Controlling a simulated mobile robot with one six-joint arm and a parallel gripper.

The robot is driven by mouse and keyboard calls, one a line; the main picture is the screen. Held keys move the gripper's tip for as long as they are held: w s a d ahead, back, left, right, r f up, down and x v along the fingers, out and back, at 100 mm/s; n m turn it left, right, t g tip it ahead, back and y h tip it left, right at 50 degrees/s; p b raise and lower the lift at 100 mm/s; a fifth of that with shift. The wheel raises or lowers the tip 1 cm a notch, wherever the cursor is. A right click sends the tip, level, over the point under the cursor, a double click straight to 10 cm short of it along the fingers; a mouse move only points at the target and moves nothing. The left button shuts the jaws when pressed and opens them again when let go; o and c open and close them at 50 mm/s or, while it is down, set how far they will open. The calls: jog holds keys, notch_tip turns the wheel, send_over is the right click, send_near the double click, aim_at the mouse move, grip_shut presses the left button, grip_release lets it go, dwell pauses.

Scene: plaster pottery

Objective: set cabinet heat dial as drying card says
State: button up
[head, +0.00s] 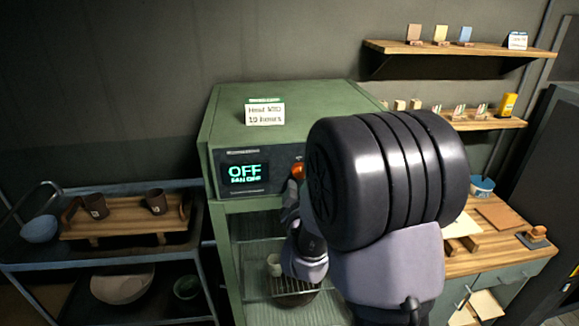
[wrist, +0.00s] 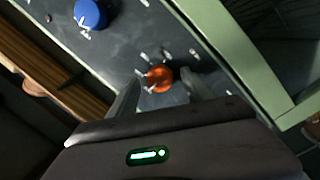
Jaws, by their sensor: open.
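The green drying cabinet (head: 222,125) stands in the middle of the head view. Its display (head: 245,173) reads OFF, with a smaller line that looks like FAN OFF. A white drying card (head: 265,112) stands on top; its first line looks like "Heat MED", and the second is blurred. The orange dial (head: 298,171) is partly hidden by my arm. In the wrist view the orange dial (wrist: 160,77) sits between the fingertips of my open gripper (wrist: 159,88); I cannot tell whether they touch it. A blue dial (wrist: 90,13) is at the upper left there.
A cart (head: 100,259) at left carries a wooden tray (head: 120,221) with dark cups, and bowls below. Shelves (head: 460,48) with small samples hang at right above a wooden workbench (head: 500,258). Pottery stands on the cabinet's wire rack (head: 290,285).

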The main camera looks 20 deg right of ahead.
grip_shut()
dwell(0.3)
